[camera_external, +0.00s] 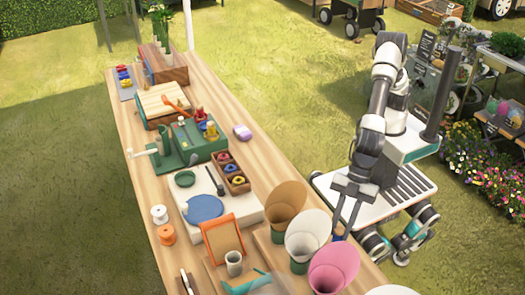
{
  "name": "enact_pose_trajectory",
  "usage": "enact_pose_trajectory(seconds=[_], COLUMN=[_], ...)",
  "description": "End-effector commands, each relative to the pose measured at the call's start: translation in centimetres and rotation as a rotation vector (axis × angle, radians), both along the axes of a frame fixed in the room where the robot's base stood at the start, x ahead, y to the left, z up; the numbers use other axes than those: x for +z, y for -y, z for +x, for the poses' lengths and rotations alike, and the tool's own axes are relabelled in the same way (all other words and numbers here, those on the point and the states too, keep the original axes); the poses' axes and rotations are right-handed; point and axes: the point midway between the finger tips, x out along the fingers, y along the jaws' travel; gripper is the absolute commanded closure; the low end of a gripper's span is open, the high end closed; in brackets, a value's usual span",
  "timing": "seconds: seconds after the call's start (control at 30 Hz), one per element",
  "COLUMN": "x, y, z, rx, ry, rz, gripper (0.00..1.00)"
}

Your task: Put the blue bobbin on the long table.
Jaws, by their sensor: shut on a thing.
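The long table (262,150) runs from the upper left to the lower right, its wooden top largely covered with goods. My gripper (342,230) points down by the table's right edge, beside the paper cones. It is shut on a small dark blue piece (337,238), which looks like the blue bobbin. Most of the piece is hidden by the fingers and the nearby cones. I cannot tell whether it is over the tabletop or just outside its edge.
Tan, pale and pink cones (334,266) stand close to my gripper. A wooden box (230,172) of coloured bobbins, a white board (222,222), white and orange spools (166,234) and an orange frame (223,238) crowd the table.

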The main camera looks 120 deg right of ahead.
Motion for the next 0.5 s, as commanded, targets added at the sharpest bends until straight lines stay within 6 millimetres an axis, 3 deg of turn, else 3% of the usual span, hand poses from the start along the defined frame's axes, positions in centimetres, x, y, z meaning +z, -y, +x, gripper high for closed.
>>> enact_pose_trajectory(seconds=[0.4,0.5], x=[-5.9,-6.5], y=[0.0,-0.1], z=[0.0,0.0], rx=[0.001,0.001], ry=[-0.001,0.001], rz=[-0.002,0.001], gripper=[0.98,0.98])
